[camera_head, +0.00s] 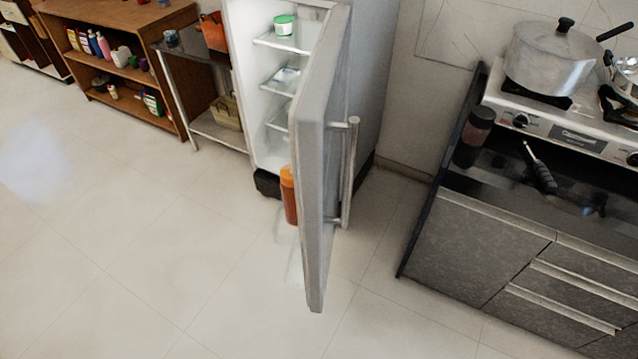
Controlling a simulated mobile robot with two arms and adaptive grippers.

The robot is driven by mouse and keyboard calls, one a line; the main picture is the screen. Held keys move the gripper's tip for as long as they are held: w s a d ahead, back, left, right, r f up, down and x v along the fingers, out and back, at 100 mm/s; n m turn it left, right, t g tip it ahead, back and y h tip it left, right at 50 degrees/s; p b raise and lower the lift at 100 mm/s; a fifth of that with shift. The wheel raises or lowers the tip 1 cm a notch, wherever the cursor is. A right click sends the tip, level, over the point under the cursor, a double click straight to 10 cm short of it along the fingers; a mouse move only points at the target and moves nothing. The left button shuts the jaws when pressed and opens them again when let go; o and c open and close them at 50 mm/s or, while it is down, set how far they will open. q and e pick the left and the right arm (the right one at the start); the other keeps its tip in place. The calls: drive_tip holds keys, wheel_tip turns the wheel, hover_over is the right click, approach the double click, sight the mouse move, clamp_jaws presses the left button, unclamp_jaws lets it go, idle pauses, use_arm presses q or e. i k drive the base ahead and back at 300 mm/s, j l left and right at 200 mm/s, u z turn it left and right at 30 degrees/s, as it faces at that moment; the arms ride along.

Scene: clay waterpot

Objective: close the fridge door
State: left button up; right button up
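The fridge (372,62) stands at the top middle of the head view. Its grey door (312,190) is wide open and swings out toward me, seen nearly edge-on. A vertical metal bar handle (349,175) is on the right face of the door. The white inside shows shelves (285,80), with a container with a green lid (284,25) on the top one. An orange bottle (289,195) shows at the inner side of the door, partly hidden by it. Neither of my grippers is in view.
A counter with dark drawers (500,245) stands at the right, with a stove (570,125) and a metal pot (557,60) on it. A brown wooden shelf (120,50) and a small side table (205,90) stand at the left. The tiled floor (130,240) in front is clear.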

sight(317, 126)
drive_tip(key=i+l+u, duration=0.15)
drive_tip(key=i+l, duration=0.15)
drive_tip(key=i+l+u, duration=0.2)
drive_tip(key=l, duration=0.25)
drive_tip(key=i+l+u, duration=0.15)
drive_tip(key=i+l, duration=0.25)
